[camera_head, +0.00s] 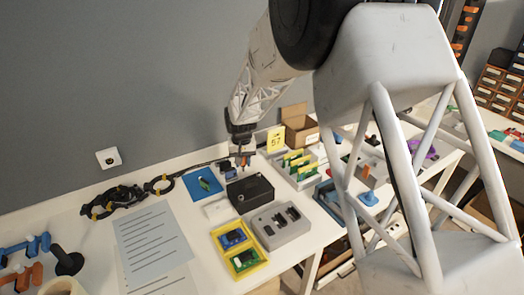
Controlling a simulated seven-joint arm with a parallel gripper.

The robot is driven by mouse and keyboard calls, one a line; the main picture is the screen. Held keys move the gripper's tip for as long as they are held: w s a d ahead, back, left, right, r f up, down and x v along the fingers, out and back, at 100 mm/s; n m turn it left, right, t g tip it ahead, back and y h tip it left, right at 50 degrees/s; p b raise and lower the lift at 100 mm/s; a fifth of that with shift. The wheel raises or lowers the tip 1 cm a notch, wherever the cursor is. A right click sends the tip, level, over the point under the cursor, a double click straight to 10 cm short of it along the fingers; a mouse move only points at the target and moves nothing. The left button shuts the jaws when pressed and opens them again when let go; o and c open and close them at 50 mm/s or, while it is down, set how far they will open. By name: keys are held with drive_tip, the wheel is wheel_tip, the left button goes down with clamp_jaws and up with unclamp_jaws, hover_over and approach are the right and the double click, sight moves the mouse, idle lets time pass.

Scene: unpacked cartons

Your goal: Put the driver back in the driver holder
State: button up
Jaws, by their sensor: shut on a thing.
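My gripper (241,143) is at the end of my arm, above the back part of the white table. It is shut on a small dark-and-orange thing, seemingly the driver (242,160), which hangs down from the jaws. Its tip is hard to make out. Below and in front of it stands a black box (250,194). In front of that is a grey block with dark slots (279,228). I cannot tell for sure which thing is the driver holder.
A blue mat with a green board (204,186) lies left of the black box. A yellow tray (242,266) holds small boards. A tray of upright green boards (297,167), a cardboard box (299,126) and a yellow sign (275,139) stand right. Printed sheets (150,240) and black cable (112,200) lie left.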

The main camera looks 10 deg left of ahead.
drive_tip(key=s+a, duration=0.2)
drive_tip(key=s, duration=0.5)
drive_tip(key=s+a+n, duration=0.1)
drive_tip(key=s+a, duration=0.2)
drive_tip(key=s, duration=0.4)
drive_tip(key=shift+a, duration=0.3)
drive_tip(key=shift+f, duration=0.35)
drive_tip(key=shift+f, duration=2.05)
drive_tip(key=shift+f, duration=1.95)
drive_tip(key=o, duration=1)
drive_tip(key=shift+o, duration=0.2)
